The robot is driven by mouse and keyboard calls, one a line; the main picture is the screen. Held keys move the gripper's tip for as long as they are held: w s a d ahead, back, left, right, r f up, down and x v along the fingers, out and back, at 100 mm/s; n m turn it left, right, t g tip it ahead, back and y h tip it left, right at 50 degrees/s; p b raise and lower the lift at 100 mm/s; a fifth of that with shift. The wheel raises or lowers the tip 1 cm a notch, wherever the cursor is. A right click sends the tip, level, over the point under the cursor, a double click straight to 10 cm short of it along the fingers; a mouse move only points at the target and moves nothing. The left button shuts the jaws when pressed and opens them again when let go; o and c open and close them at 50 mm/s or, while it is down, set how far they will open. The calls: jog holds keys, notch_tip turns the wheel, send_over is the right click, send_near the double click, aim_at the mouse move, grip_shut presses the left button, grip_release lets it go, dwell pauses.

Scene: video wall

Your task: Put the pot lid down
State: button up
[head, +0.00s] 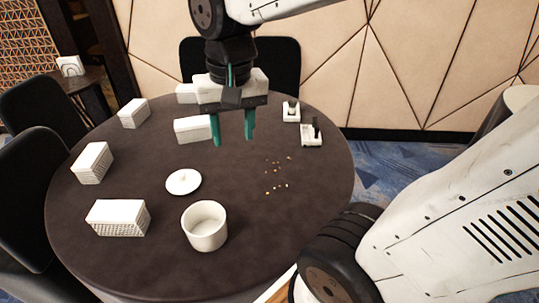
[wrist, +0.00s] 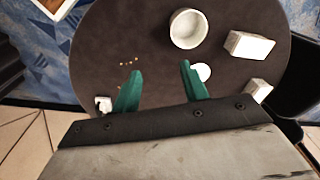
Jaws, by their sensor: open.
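The white pot lid (head: 183,182) lies flat on the dark round table (head: 240,262), its small knob up. It is beside the open white pot (head: 204,226), up and left of it in the head view, and apart from it. My gripper (head: 233,142) is open and empty, above the table to the right of the lid. In the wrist view my gripper (wrist: 160,68) shows two green fingers spread apart. The lid (wrist: 203,72) is partly hidden there behind the right finger. The pot (wrist: 188,29) stands beyond the fingertips.
Several white boxes (head: 118,218) stand around the table's left and far sides. Small crumbs (head: 276,175) lie right of centre. Two small white stands with dark parts (head: 311,135) are at the far right. Dark chairs (head: 35,200) surround the table. The table's front right is clear.

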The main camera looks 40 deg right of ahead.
jog(key=s+f+n, duration=0.1)
jog(key=s+n, duration=0.3)
jog(key=s, duration=0.5)
jog(key=shift+s+d, duration=0.2)
jog(key=shift+d, duration=0.05)
jog(key=shift+f, duration=0.1)
